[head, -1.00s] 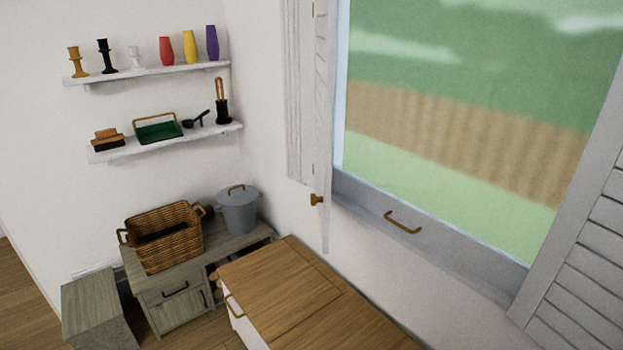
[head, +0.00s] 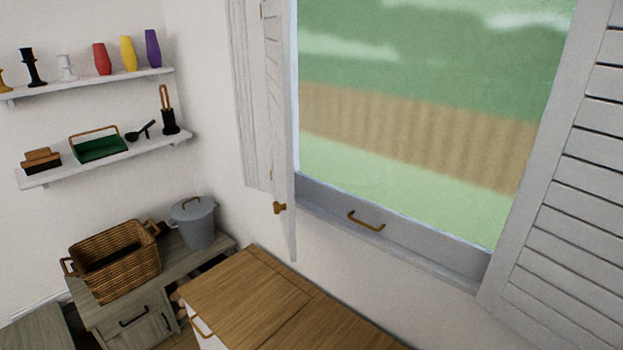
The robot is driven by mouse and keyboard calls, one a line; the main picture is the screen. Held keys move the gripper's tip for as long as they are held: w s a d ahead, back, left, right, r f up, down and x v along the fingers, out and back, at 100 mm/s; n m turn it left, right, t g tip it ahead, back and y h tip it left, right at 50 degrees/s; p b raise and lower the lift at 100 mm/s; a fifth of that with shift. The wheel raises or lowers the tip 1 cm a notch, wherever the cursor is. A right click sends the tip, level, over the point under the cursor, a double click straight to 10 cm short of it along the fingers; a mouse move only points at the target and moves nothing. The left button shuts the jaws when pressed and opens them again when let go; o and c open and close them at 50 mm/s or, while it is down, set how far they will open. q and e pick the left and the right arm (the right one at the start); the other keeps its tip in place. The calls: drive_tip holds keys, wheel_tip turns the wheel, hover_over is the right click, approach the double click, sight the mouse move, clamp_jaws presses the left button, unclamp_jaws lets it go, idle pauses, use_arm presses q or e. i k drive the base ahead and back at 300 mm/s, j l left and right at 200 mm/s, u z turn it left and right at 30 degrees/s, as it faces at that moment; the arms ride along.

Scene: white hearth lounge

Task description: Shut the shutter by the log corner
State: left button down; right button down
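The window has two white shutters, and both stand open. The left shutter (head: 281,120), on the side of the log corner, is seen nearly edge-on and juts out from the wall. It has a small brass knob (head: 279,208) low on its edge. The right shutter (head: 575,210) is louvred and swung wide at the right of the view. Split logs (head: 175,300) show only in part, in the gap between the grey cabinet and the wooden-topped chest. Neither of my grippers is in view.
A wooden-topped chest (head: 245,290) stands below the window. A grey cabinet (head: 135,300) bears a wicker basket (head: 115,270) and a lidded grey bucket (head: 193,225). Two shelves (head: 110,158) hold vases and hearth tools. The window sill has a brass handle (head: 366,221).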

sight(278, 64)
drive_tip(key=i+j+z, duration=0.1)
drive_tip(key=j+z, duration=0.45)
drive_tip(key=j, duration=0.3)
drive_tip(key=j+z, duration=0.3)
drive_tip(key=j, duration=2.15)
drive_tip(key=j+z, duration=0.15)
drive_tip(key=j, duration=1.35)
